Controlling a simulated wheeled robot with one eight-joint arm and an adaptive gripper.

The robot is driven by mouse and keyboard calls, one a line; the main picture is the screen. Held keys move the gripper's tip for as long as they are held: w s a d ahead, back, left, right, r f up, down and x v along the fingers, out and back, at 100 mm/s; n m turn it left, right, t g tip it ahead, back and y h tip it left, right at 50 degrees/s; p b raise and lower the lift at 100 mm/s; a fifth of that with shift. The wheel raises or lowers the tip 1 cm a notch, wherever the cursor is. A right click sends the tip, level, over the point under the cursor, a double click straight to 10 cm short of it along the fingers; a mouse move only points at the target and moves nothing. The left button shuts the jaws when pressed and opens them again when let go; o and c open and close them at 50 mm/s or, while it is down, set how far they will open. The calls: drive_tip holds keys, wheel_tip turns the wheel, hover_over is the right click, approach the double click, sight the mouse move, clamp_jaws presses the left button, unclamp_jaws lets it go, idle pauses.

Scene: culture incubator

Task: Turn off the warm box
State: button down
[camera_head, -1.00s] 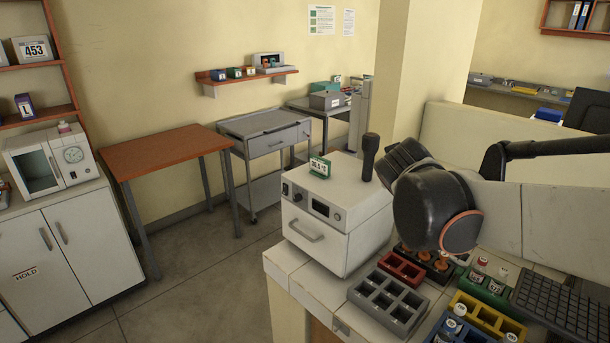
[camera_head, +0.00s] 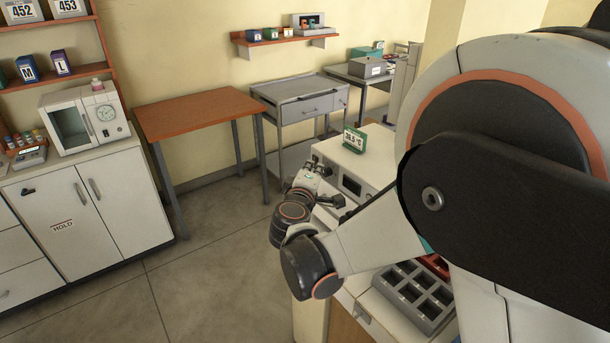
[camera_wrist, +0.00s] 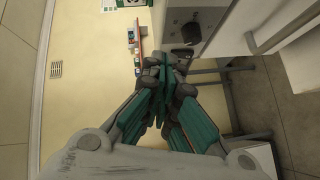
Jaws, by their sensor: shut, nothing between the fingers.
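The warm box (camera_head: 368,165) is a white cabinet on the counter at the centre right, with a green-edged temperature sign (camera_head: 355,139) on top. Its dark display (camera_head: 351,186) shows on the front, beside my gripper (camera_head: 325,168); my arm hides much of the front and right side. In the wrist view, the box's grey control panel (camera_wrist: 207,20) is at upper centre, turned sideways, with a dark round knob (camera_wrist: 191,33) and a pale handle (camera_wrist: 262,40). My gripper (camera_wrist: 168,68) has teal fingers, shut and empty, with tips close to the knob; contact cannot be told.
A grey rack (camera_head: 412,296) and a partly hidden red rack (camera_head: 435,264) sit on the counter close to my arm. A brown-topped table (camera_head: 200,112) and a grey cart (camera_head: 300,88) stand behind. The floor to the left of the counter is clear.

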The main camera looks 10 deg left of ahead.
drive_tip(key=s+a+f+n+y+b, duration=0.1)
drive_tip(key=s+a+f+n, duration=0.1)
drive_tip(key=s+a+f, duration=0.2)
drive_tip(key=shift+s+a+f+n+t, duration=0.3)
drive_tip(key=shift+s+a+n, duration=0.1)
drive_tip(key=shift+a, duration=0.6)
drive_tip(key=w+d+f+b, duration=0.1)
drive_tip(key=w+d+b, duration=0.1)
drive_tip(key=w, duration=1.1)
drive_tip(key=shift+f+b, duration=0.15)
drive_tip(key=shift+b, duration=0.5)
